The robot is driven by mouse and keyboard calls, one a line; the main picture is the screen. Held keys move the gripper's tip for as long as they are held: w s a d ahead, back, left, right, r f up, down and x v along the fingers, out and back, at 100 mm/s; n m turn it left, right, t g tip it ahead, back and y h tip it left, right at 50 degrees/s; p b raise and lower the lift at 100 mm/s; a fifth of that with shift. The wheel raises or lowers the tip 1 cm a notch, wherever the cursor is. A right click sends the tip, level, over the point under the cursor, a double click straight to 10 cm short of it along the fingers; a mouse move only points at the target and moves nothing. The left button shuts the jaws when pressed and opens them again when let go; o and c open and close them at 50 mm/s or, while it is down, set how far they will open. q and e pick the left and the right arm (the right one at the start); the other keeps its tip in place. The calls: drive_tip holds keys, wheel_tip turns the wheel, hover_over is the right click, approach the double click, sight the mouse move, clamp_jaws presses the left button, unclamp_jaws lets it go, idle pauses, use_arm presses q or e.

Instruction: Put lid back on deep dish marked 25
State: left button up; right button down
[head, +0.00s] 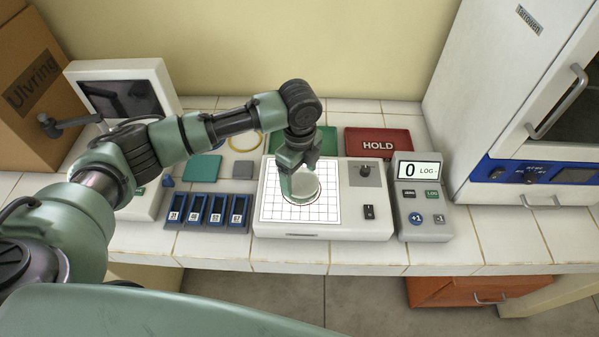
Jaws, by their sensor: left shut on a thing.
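My left gripper (298,182) reaches down over the white gridded pad (270,208) of a counting device. It is shut on a pale, clear round dish part (311,190) low over the middle of the pad. The fingers cover part of it, and I cannot tell whether it is the lid alone or lid and dish together. A dark circular outline shows around its lower edge. No mark 25 is readable. My right gripper is not in view.
A display box (420,205) reading 0 stands right of the device. A blue slotted rack (208,212) with numbered labels is at left. A red HOLD tray (378,142) and a green tray (326,141) lie behind. A white incubator (500,110) stands at right.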

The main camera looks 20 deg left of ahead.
use_arm(q)
drive_tip(key=shift+p, duration=0.45)
idle(0.6)
idle(0.5)
drive_tip(key=shift+f+p, duration=0.15)
drive_tip(key=shift+p, duration=0.55)
idle(0.7)
drive_tip(key=o, duration=1.5)
